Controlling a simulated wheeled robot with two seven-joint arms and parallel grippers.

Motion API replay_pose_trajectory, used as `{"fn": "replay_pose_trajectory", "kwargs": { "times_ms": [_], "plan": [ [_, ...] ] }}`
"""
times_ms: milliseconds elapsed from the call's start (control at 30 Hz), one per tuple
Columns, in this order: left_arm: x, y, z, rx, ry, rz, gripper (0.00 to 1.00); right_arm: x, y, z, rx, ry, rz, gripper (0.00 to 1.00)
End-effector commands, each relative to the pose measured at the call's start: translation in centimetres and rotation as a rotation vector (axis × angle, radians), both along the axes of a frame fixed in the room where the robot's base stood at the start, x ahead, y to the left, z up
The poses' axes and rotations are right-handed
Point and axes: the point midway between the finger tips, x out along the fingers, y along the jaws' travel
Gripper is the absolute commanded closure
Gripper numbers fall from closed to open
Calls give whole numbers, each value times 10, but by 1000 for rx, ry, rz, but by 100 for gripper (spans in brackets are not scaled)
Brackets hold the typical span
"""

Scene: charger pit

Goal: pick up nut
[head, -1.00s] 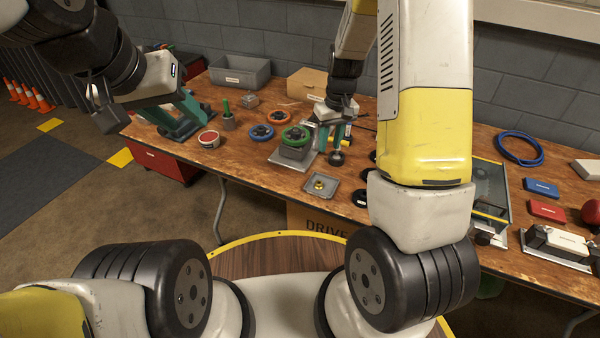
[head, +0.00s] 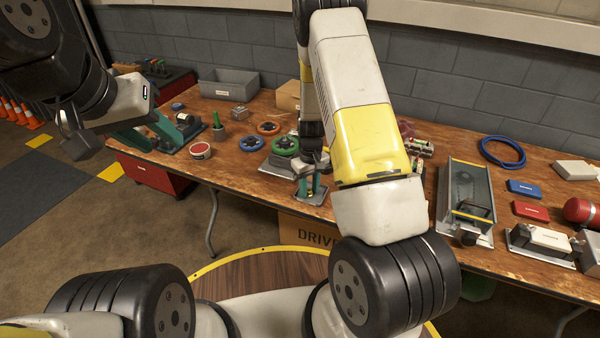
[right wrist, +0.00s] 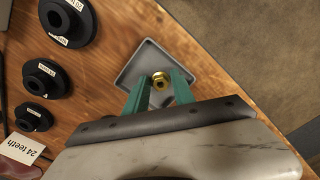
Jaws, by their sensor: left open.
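The brass nut (right wrist: 161,80) lies in a small grey square tray (right wrist: 148,62) on the wooden bench. My right gripper (right wrist: 160,91) is open, with its two green fingers on either side of the nut. A gap shows between them; I cannot tell whether either touches the nut. In the head view my right gripper (head: 311,183) points down over the tray (head: 311,198), and its fingers hide the nut. My left gripper (head: 163,136) is open and empty, over the bench's left end.
Several black gears (right wrist: 68,20) lie beside the tray. A green ring (head: 286,145) on a block, a blue ring (head: 252,143) and a round red-rimmed tin (head: 200,150) stand to its left. A grey bin (head: 229,86) is behind. The bench's front edge is close to the tray.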

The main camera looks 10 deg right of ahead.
Motion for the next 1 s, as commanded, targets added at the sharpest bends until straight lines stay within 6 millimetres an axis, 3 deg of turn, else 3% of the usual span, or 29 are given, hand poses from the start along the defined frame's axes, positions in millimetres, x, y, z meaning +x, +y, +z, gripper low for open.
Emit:
{"fn": "replay_pose_trajectory", "kwargs": {
  "times_ms": [200, 367, 767, 1000],
  "plan": [
    [0, 0, 0, 0, 0, 0, 60, 0, 0, 0, 0, -1, 0, 72],
    [0, 0, 0, 0, 0, 0, 60, 0, 0, 0, 0, -1, -1, 100],
    [0, 0, 0, 0, 0, 0, 60, 1, 0, 3, 1, -2, -1, 100],
    [0, 0, 0, 0, 0, 0, 60, 1, 0, 27, 0, -4, -1, 100]
  ]
}}
